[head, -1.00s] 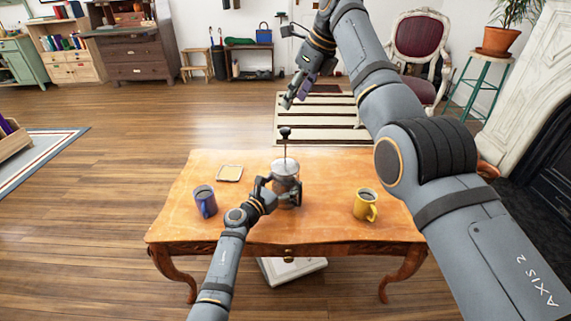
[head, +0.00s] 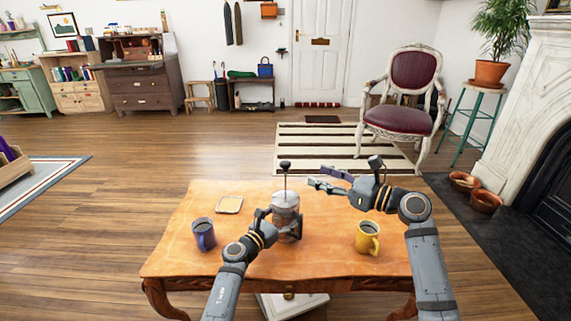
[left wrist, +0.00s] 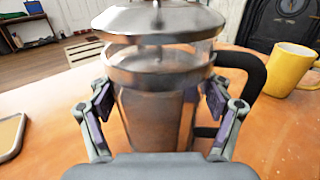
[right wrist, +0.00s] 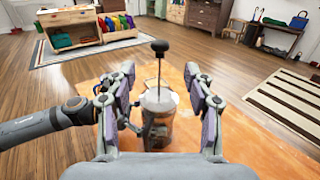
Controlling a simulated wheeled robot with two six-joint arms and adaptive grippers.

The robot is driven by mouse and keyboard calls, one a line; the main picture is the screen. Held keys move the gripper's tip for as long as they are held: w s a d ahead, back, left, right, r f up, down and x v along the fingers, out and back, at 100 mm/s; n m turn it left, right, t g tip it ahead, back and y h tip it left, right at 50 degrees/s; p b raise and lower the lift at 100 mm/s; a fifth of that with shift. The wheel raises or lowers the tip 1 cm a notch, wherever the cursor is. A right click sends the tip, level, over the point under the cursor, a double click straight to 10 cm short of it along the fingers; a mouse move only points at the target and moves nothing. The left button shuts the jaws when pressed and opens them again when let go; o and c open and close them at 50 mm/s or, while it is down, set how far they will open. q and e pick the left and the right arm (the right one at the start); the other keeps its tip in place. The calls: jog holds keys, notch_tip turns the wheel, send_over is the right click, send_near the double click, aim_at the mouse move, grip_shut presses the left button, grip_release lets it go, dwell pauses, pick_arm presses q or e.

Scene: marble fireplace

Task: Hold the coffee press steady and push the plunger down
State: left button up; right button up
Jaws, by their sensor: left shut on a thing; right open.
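The coffee press (head: 287,207) stands upright on the wooden table, with a metal lid and a glass body. Its plunger knob (head: 285,165) sits high on a raised rod above the lid. My left gripper (head: 283,229) is shut around the body of the press; in the left wrist view its fingers touch both sides of the glass (left wrist: 158,110). The handle of the press (left wrist: 245,75) points right there. My right gripper (head: 318,178) is open and empty, right of the plunger at about knob height. In the right wrist view the knob (right wrist: 160,46) shows beyond and between the fingers.
On the table (head: 220,262), a blue mug (head: 203,234) stands left of the press and a yellow mug (head: 367,238) right of it. A small square coaster (head: 229,204) lies at the back left. A chair (head: 405,95) stands beyond the table.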

aim_at(286, 161)
jog(key=x, duration=1.2)
grip_shut()
jog(key=shift+f, duration=0.2)
